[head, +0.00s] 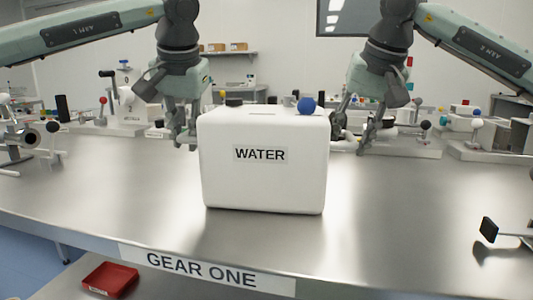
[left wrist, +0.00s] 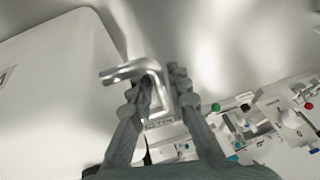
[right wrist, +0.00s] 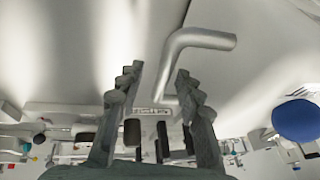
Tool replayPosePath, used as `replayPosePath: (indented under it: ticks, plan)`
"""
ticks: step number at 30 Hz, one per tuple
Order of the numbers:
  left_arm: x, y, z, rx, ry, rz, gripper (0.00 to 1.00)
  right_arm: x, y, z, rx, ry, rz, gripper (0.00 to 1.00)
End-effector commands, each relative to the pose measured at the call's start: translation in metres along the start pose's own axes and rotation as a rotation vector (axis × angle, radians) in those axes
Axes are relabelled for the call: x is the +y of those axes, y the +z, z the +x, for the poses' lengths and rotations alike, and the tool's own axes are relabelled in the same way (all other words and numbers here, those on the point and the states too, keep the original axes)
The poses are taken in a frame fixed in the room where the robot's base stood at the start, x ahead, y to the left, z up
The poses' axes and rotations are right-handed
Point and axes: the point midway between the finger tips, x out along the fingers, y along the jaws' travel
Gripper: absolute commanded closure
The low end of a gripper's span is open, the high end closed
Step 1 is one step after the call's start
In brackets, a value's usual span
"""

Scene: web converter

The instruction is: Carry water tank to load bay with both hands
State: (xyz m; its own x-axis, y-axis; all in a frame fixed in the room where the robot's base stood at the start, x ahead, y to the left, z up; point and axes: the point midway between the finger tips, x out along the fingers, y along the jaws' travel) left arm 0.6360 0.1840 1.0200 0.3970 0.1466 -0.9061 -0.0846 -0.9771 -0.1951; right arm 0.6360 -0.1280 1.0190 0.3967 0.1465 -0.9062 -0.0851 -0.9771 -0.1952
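The white water tank (head: 264,178), labelled WATER, stands upright on the steel bench. It has a dark cap and a blue ball on top. My left gripper (head: 185,140) is beside its left side; in the left wrist view the fingers (left wrist: 162,82) are close together with the tank's bent metal side handle (left wrist: 125,74) filling the gap. My right gripper (head: 356,145) is beside the right side, partly behind the tank. In the right wrist view its fingers (right wrist: 158,75) are spread, with the right metal handle (right wrist: 203,40) reaching between them without being clamped.
Lab devices with coloured knobs line the back of the bench (head: 115,190), left and right. A dark-tipped lever (head: 490,230) stands at the front right. The bench in front of the tank is clear. A red tray (head: 110,279) lies below the GEAR ONE edge.

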Motion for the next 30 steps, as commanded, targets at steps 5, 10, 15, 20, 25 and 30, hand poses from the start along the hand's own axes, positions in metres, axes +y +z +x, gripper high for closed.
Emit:
replayPosePath:
  ticks: [5, 10, 15, 20, 25, 30]
  plan:
    - [0.0, 0.0, -0.0001, 0.0, 0.0, 0.0, 1.0, 0.0001, -0.0001, -0.0003, 0.0, 0.0, 0.0, 0.86]
    - [0.0, -0.0001, -0.0003, 0.0, 0.0, 0.0, 1.0, 0.0, -0.0001, -0.0004, 0.0, 0.0, 0.0, 1.0]
    - [-0.0001, -0.0001, -0.0004, 0.0, 0.0, 0.0, 1.0, 0.0, -0.0001, -0.0005, 0.0, 0.0, 0.0, 1.0]
    - [-0.0001, -0.0002, -0.0005, 0.0, 0.0, 0.0, 1.0, 0.0, -0.0002, -0.0006, 0.001, 0.0, 0.0, 1.0]
    - [-0.0011, -0.0031, -0.0057, 0.011, 0.001, -0.003, 1.0, -0.0016, -0.0029, -0.006, 0.01, -0.007, 0.001, 1.0]
    - [-0.0015, -0.0037, -0.0072, 0.01, 0.001, -0.003, 1.0, -0.002, -0.0035, -0.0076, 0.01, -0.006, 0.001, 1.0]
